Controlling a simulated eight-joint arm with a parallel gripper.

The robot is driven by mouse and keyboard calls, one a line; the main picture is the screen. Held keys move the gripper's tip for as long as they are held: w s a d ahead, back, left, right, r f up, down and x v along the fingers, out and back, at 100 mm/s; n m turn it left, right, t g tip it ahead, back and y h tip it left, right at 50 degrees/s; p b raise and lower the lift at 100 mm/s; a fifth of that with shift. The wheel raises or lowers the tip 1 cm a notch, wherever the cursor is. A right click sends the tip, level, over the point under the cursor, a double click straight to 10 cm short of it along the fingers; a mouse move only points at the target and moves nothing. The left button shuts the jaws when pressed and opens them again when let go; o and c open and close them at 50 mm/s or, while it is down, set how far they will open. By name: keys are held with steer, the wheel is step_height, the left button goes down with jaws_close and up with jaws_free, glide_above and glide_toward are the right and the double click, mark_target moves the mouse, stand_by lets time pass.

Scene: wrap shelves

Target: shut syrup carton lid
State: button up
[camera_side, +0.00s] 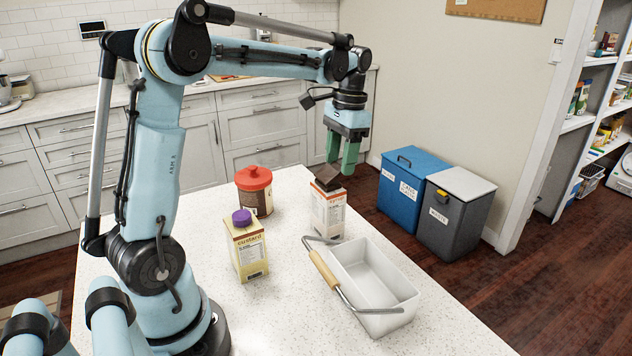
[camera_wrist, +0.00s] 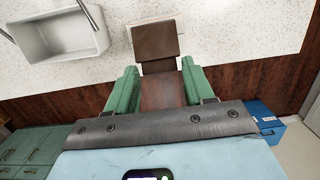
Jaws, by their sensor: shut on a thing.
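The syrup carton (camera_side: 328,212) stands upright on the white counter, cream with an orange band and a brown top. Its brown lid (camera_side: 333,148) stands raised from the top, between the green fingers of my gripper (camera_side: 342,158). In the wrist view the brown carton top (camera_wrist: 157,42) lies ahead, and the lid (camera_wrist: 163,92) runs back from it between the fingers of my gripper (camera_wrist: 160,88). My gripper is shut on the lid, directly above the carton. The carton's label is too small to read, and its lower front is partly hidden by the tray handle.
A white tray (camera_side: 347,256) with a wood-gripped metal handle (camera_side: 324,270) stands close in front of the carton. A custard carton (camera_side: 247,252) with a purple cap and a red-lidded canister (camera_side: 255,197) stand to the left. Blue (camera_side: 401,192) and grey bins (camera_side: 452,218) stand on the floor beyond.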

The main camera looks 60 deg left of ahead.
steer(key=shift+w+f+g, duration=0.3)
steer(key=shift+f+g, duration=0.1)
steer(key=shift+g, duration=0.35)
steer(key=shift+w+f+g, duration=0.25)
steer(key=shift+f+g, duration=0.1)
steer(key=shift+g, duration=0.4)
steer(key=o, duration=0.9)
steer(key=shift+c, duration=0.2)
steer(key=v, duration=0.7)
steer(key=shift+r, duration=0.25)
steer(key=shift+w, duration=0.15)
